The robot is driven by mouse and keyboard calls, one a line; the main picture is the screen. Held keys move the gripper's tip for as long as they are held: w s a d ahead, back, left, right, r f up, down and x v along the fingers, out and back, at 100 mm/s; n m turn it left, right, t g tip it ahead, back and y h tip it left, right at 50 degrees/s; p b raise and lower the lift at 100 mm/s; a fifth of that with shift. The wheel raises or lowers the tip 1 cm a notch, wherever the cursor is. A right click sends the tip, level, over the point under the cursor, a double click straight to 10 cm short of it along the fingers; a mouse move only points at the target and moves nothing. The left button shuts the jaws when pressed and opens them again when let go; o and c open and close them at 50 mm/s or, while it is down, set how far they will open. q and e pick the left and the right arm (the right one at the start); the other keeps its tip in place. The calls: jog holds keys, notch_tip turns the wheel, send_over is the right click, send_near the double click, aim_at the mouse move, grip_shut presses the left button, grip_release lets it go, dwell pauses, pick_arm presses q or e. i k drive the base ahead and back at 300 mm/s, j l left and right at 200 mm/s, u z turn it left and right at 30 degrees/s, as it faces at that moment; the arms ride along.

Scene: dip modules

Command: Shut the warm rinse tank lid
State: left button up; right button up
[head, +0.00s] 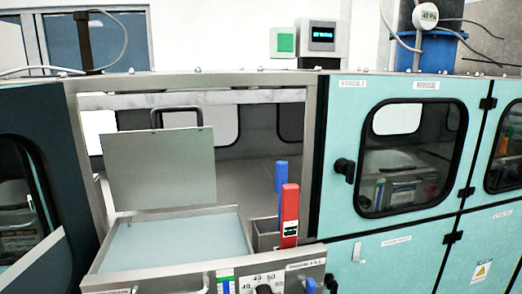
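A grey metal lid (158,168) stands raised, nearly upright, at the back of an open tank (238,222). A dark loop handle (176,110) shows at the lid's top edge. Pale blue liquid or a pale blue floor shows inside the tank; I cannot tell which. A small label on the tank's front panel is too blurred to read surely. Neither of my grippers is in view.
The tank sits in an open cabinet bay. A red upright handle (290,212) and a blue one (281,177) stand right of it. The front panel has a dark knob (264,289). A closed teal door labelled RINSE (338,125) is at right; a dark door (58,130) is at left.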

aim_at(154, 168)
jog(key=l+u, duration=0.1)
jog(key=u, duration=0.95)
